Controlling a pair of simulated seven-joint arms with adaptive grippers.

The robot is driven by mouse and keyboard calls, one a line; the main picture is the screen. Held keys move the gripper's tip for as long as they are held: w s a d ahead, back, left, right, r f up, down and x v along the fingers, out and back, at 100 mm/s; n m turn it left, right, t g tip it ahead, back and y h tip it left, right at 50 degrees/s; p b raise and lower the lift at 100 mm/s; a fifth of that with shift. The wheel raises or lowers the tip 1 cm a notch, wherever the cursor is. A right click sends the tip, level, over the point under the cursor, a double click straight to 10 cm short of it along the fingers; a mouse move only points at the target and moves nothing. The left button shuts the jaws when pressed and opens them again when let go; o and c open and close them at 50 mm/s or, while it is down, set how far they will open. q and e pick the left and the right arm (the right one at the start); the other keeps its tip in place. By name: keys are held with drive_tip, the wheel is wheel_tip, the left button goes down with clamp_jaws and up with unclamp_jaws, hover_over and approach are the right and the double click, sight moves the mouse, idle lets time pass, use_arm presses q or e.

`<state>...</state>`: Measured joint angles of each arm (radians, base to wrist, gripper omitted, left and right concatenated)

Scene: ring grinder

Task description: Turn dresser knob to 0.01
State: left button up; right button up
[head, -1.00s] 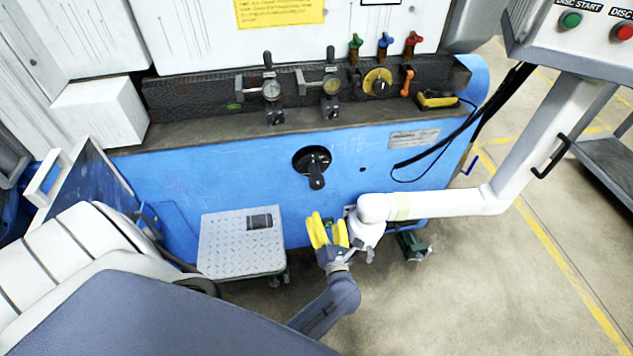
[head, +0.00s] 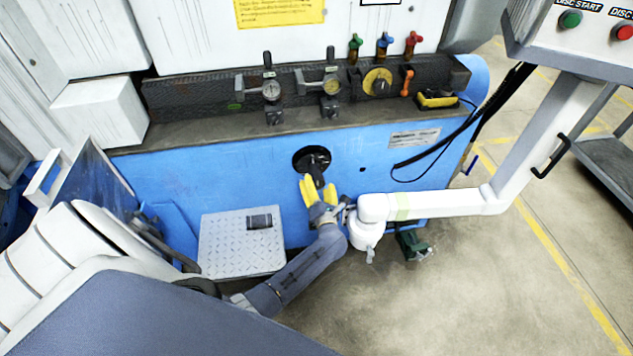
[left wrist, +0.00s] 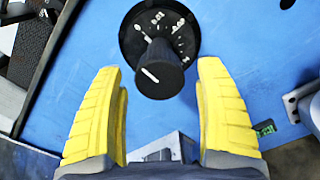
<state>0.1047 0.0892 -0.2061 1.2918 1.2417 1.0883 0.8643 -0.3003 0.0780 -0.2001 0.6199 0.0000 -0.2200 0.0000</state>
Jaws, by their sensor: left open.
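The dresser knob (head: 315,172) is a black lever-like knob on a round black dial plate (head: 303,159) in the blue front panel. My left gripper (head: 311,186) has yellow fingers and is just below the knob. In the left wrist view the left gripper (left wrist: 160,85) is open, its fingers apart on either side below the knob, not closed on it. My right gripper is not identifiable.
A metal step plate (head: 225,245) stands low at the left. A white machine arm (head: 455,203) carrying the button panel (head: 575,45) runs close to the right of my gripper. Dial gauges (head: 271,90) and coloured valves (head: 384,45) are on the ledge above.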

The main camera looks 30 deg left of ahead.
use_arm(q)
drive_tip(key=shift+x, duration=1.05)
drive_tip(key=c, duration=1.3)
